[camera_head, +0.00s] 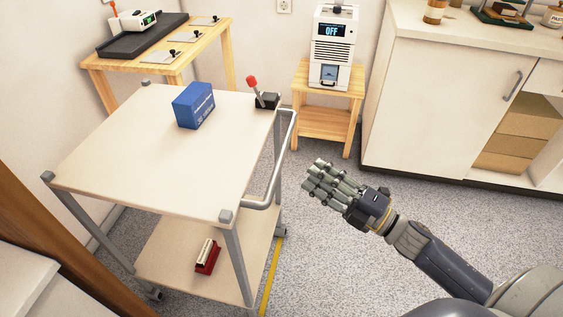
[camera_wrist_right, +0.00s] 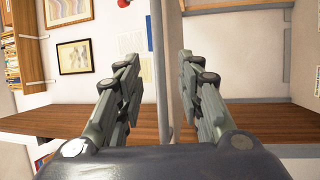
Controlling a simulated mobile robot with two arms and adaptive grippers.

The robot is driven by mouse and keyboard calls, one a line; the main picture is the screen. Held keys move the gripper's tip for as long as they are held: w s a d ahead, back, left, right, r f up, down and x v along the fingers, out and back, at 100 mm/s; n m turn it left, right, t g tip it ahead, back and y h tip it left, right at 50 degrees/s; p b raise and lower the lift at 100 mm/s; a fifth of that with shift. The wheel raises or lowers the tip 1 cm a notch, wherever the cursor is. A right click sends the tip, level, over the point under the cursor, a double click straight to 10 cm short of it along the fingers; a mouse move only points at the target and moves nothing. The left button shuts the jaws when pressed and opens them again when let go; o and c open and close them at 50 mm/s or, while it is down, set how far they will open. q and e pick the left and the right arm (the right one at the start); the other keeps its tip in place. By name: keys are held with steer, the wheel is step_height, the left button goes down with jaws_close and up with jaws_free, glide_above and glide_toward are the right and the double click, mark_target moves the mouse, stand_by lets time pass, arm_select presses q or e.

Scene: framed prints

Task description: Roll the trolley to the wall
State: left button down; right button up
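The trolley (camera_head: 120,150) is a two-shelf cart with a pale top, grey posts and castors. Its grey bar handle (camera_head: 274,180) sticks out on its right side. A blue box (camera_head: 193,106) and a small dark device with a red-knobbed lever (camera_head: 265,98) stand on top. A red item with a pale top (camera_head: 207,257) lies on the lower shelf. My right gripper (camera_head: 318,180) is to the right of the handle, apart from it and empty. Its fingers (camera_wrist_right: 158,90) are spread apart in the right wrist view. My left gripper is not in view. The wall (camera_head: 262,40) is behind.
A wooden table (camera_head: 100,65) with a dark tray and several small plates stands behind the trolley. A wooden stand (camera_head: 325,122) holds a white machine (camera_head: 335,55) reading OFF. A white cabinet (camera_head: 430,100) is at right. A yellow floor line (camera_head: 271,275) runs beside the trolley. Grey floor is clear at right.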

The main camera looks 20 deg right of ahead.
mark_target(282, 151)
steer(key=x, duration=1)
steer(key=shift+w+a+r, duration=0.2)
steer(key=shift+w+a, duration=0.05)
jaws_close()
